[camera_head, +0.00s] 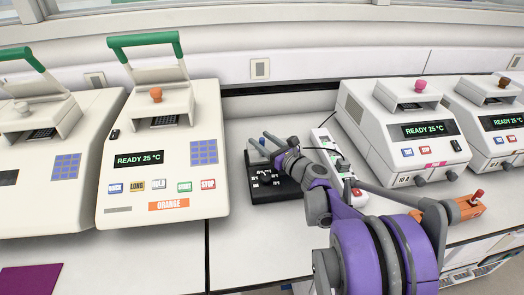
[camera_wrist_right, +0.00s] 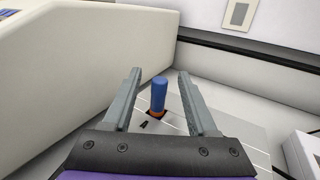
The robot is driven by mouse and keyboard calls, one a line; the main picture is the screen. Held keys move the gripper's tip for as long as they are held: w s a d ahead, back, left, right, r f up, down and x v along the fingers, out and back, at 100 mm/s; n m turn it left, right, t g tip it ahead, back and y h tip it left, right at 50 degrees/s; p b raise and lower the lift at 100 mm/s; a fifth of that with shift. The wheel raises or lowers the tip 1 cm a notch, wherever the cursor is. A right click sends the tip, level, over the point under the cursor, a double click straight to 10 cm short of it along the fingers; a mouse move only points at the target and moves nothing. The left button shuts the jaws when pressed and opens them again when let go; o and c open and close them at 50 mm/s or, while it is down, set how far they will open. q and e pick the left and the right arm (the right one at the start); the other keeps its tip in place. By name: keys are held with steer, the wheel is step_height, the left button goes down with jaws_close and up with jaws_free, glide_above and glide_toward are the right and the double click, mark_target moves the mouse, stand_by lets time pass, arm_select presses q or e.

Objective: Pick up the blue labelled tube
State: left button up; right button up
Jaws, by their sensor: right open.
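The blue tube (camera_wrist_right: 159,93) stands upright in the right wrist view, with an orange-brown ring around its base on a pale grey surface. My right gripper (camera_wrist_right: 160,72) is open, with one grey finger on each side of the tube and visible gaps between. In the head view my right gripper (camera_head: 262,144) is over the back of a small black block (camera_head: 266,193) with white markings on the bench. The tube is mostly hidden there by the gripper, and no label on it can be read. My left gripper is not in view.
A cycler with an orange label (camera_head: 168,206) stands close left of the gripper. A white power strip (camera_head: 328,147) lies to the right, before another cycler (camera_head: 400,120). A red-knobbed orange item (camera_head: 468,207) is at the right.

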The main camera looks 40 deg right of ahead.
steer(key=w, duration=0.3)
steer(key=shift+w, duration=0.25)
steer(key=shift+s, duration=0.1)
steer(key=shift+c, duration=0.2)
jaws_close()
